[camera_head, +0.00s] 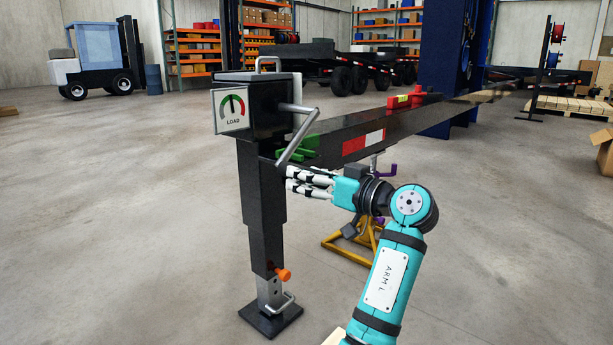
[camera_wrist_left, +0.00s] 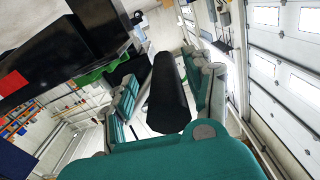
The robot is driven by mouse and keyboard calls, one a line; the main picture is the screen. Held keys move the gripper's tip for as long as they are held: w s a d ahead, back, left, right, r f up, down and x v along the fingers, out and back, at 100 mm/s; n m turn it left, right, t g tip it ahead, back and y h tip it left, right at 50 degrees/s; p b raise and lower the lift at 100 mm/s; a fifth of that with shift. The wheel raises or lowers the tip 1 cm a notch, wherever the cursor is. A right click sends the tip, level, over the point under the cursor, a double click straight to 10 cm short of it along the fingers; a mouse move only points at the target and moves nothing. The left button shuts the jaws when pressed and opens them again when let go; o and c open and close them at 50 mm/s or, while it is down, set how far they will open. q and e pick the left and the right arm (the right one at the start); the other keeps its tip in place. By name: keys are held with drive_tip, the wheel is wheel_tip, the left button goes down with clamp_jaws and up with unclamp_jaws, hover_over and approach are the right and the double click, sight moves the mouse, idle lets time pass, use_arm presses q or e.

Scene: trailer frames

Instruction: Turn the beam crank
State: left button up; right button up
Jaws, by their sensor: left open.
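The crank (camera_head: 298,138) is a bent grey metal rod on the right side of the black jack leg (camera_head: 263,195). Its arm slants down and left from the bend. My left gripper (camera_head: 287,179) is open at the crank's lower end, its fingers pointing left. In the left wrist view, a thick black cylinder (camera_wrist_left: 168,95), which looks like the crank's grip, lies between the teal fingers (camera_wrist_left: 163,92). Whether the fingers touch it I cannot tell. The black beam (camera_head: 420,118) runs back right, with red and white tape. My right gripper is not in view.
A load gauge (camera_head: 232,109) is on the jack's head. An orange knob (camera_head: 284,274) sticks out low on the leg. A green part (camera_head: 300,150) sits on the beam near the crank. A yellow stand (camera_head: 345,244) stands below. The floor at left is clear.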

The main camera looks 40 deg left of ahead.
use_arm(q)
drive_tip(key=d, duration=0.6)
drive_tip(key=shift+s+d, duration=0.25)
drive_tip(key=shift+d, duration=0.1)
drive_tip(key=shift+c, duration=0.2)
